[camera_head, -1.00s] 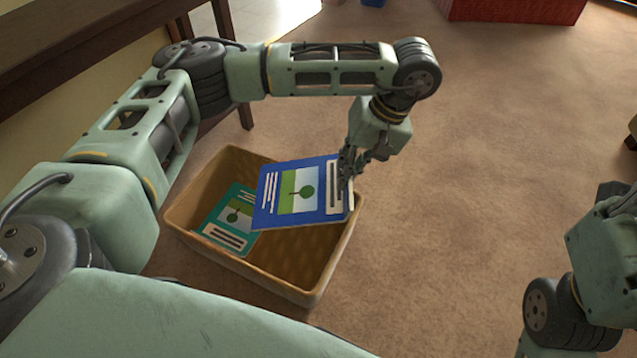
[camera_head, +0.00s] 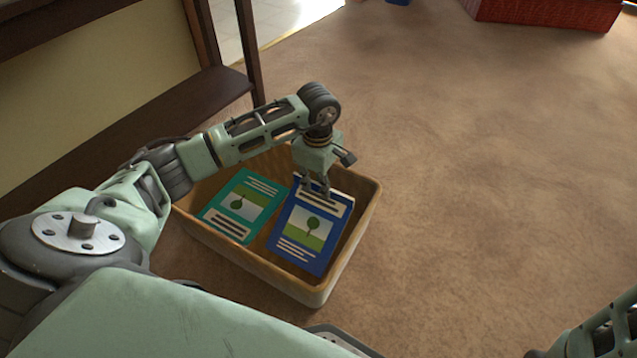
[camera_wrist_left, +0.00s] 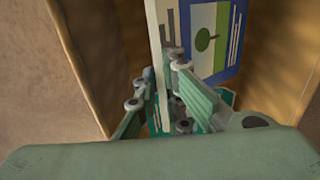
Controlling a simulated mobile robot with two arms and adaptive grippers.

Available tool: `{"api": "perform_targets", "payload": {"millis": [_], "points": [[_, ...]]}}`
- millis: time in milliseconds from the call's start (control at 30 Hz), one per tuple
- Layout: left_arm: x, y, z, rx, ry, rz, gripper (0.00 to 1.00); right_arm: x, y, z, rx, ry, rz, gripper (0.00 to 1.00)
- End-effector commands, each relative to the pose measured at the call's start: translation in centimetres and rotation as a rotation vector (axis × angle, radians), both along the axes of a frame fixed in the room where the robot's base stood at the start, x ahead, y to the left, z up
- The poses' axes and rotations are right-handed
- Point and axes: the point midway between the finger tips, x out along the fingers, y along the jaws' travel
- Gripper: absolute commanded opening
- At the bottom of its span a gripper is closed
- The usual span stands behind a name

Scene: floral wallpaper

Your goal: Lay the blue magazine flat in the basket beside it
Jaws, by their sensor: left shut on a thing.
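The blue magazine (camera_head: 305,238) is inside the tan basket (camera_head: 318,293), in its right part, cover up. My left gripper (camera_head: 317,194) is shut on the magazine's far edge. In the left wrist view the fingers (camera_wrist_left: 168,95) pinch the magazine (camera_wrist_left: 205,45), and its pale page edge shows. From these views I cannot tell whether it rests fully on the basket floor. A teal magazine (camera_head: 240,205) lies beside it in the basket's left part. My right gripper is out of the frames; only part of my right arm shows at the lower right.
A dark wooden shelf (camera_head: 110,130) stands along the wall at the left, close behind the basket. A red box (camera_head: 545,12) is at the far top right. The carpet (camera_head: 480,170) to the right of the basket is clear.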

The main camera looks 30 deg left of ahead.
Motion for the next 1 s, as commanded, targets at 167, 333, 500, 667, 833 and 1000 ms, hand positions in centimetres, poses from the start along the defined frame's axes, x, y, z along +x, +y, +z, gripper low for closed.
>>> {"api": "perform_targets", "payload": {"millis": [167, 333, 500, 667, 833, 1000], "points": [[-0.1, 0.0, -2.4, 0.001, 0.002, -0.001, 0.0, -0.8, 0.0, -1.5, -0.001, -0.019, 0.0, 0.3], [0.0, 0.0, -4.1, 0.0, 0.002, -0.001, 0.0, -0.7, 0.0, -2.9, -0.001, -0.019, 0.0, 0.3], [-0.1, -0.1, -5.8, 0.001, 0.003, -0.002, 0.0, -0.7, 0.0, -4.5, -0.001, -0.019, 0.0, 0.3], [0.6, 0.0, -7.2, -0.002, 0.048, 0.001, 0.0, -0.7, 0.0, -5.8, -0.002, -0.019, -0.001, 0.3], [1.3, 0.0, -8.7, -0.005, 0.118, -0.001, 0.0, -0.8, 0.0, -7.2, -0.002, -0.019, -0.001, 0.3], [1.8, 0.0, -10.2, -0.007, 0.176, -0.001, 0.0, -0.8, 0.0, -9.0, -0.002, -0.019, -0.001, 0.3]]}}
